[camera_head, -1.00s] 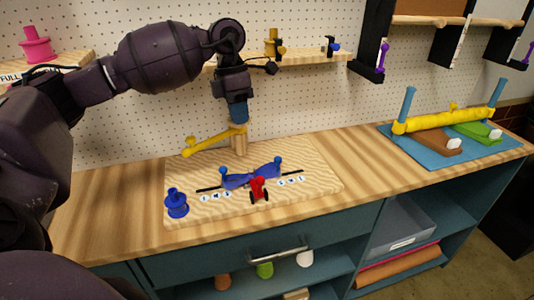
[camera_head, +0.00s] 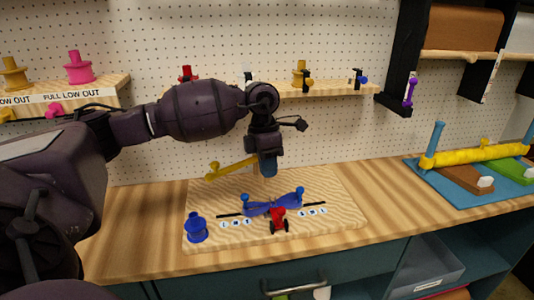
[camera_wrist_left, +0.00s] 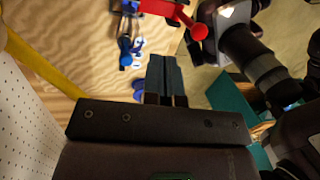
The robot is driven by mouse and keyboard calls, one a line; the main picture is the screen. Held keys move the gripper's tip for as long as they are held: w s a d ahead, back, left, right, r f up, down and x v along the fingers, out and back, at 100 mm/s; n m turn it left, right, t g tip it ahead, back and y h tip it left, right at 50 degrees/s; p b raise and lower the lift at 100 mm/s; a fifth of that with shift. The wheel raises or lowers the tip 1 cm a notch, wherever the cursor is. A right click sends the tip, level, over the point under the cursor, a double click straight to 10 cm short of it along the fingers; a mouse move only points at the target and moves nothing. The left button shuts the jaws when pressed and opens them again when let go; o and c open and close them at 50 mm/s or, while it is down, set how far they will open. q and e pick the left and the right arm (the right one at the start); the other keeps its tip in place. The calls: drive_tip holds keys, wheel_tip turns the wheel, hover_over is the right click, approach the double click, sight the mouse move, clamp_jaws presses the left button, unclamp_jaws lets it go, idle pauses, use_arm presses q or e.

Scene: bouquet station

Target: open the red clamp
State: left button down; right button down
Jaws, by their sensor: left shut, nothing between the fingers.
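The red clamp (camera_head: 278,220) stands at the front of the wooden board, at the near edge of a blue bow-shaped piece (camera_head: 260,208). In the left wrist view its red arm with a round knob (camera_wrist_left: 199,32) shows at the top, beyond my fingertips. I cannot tell from this how far it is open. My left gripper (camera_head: 268,168) points down over the rear of the board, behind and above the clamp, apart from it. Its fingers (camera_wrist_left: 165,72) are together and empty.
A yellow bar (camera_head: 230,168) lies behind and left of the gripper. A blue spool (camera_head: 196,230) stands at the board's front left. A blue mat (camera_head: 490,195) with a yellow roller is at the right. The counter between board and mat is clear.

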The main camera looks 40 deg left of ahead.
sight(278, 210)
use_arm(q)
drive_tip(key=d+f, duration=0.1)
drive_tip(key=s+d+f, duration=0.1)
drive_tip(key=f, duration=0.1)
drive_tip(key=d+f, duration=0.1)
drive_tip(key=shift+s+f, duration=0.25)
drive_tip(key=shift+s+d+f+p, duration=0.15)
drive_tip(key=shift+s+d+p, duration=0.05)
drive_tip(key=shift+d+p, duration=0.1)
drive_tip(key=shift+d+f, duration=0.15)
drive_tip(key=shift+d, duration=0.05)
drive_tip(key=shift+s, duration=0.1)
